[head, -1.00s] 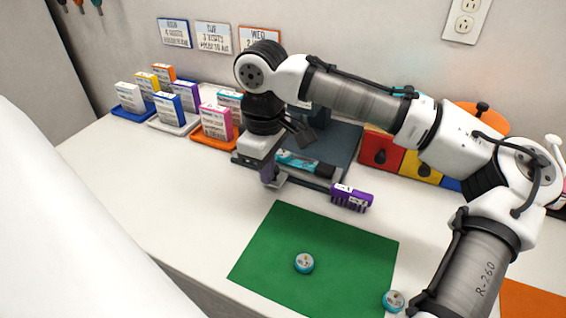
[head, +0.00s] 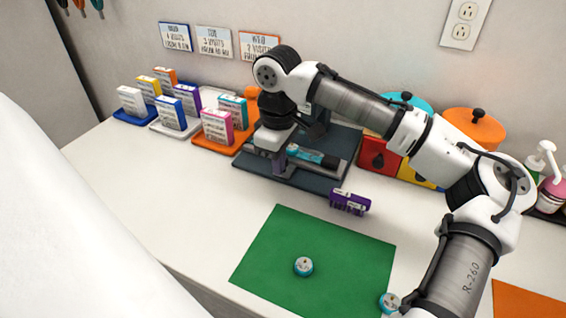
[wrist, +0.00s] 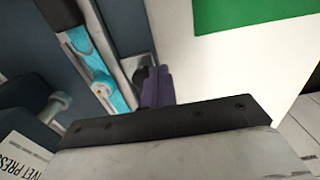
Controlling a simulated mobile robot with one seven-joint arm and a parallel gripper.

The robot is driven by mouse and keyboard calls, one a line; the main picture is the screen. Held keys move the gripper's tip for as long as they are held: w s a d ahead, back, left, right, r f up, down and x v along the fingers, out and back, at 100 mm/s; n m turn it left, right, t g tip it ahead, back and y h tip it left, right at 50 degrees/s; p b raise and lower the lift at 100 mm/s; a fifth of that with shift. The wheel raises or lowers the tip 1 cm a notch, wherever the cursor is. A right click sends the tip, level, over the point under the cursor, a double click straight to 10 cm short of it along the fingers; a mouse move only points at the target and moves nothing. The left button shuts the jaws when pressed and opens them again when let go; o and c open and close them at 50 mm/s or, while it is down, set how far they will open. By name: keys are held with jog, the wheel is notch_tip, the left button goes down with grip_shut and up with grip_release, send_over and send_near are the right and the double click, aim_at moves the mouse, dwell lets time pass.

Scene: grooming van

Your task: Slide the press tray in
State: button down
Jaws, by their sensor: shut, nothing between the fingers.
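The press (head: 313,183) is a dark blue-grey base with an upright part at the back, partly hidden by my arm. Its light grey tray (head: 338,171) lies across the base, with a teal and dark tube-like item (head: 312,156) in it. Bare base shows in front of the tray.
A purple slotted block (head: 350,202) stands just right of the base. Boxes on coloured trays (head: 218,140) stand left; red and yellow drawers (head: 376,155) stand right. The counter front left is clear.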

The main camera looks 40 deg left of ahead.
jog(key=shift+w+a+p, duration=0.2)
jog(key=shift+w+p, duration=0.2)
jog(key=shift+w, duration=0.45)
jog(key=shift+w+a+p, duration=0.25)
jog(key=shift+w+p, duration=0.15)
jog(key=shift+w, duration=0.45)
jog(key=shift+w+a+p, duration=0.2)
jog(key=shift+w+p, duration=0.2)
jog(key=shift+w, duration=0.45)
jog(key=shift+s+d, duration=0.25)
jog(key=shift+s, duration=0.75)
notch_tip(320, 180, up, 7)
jog(key=p, duration=0.7)
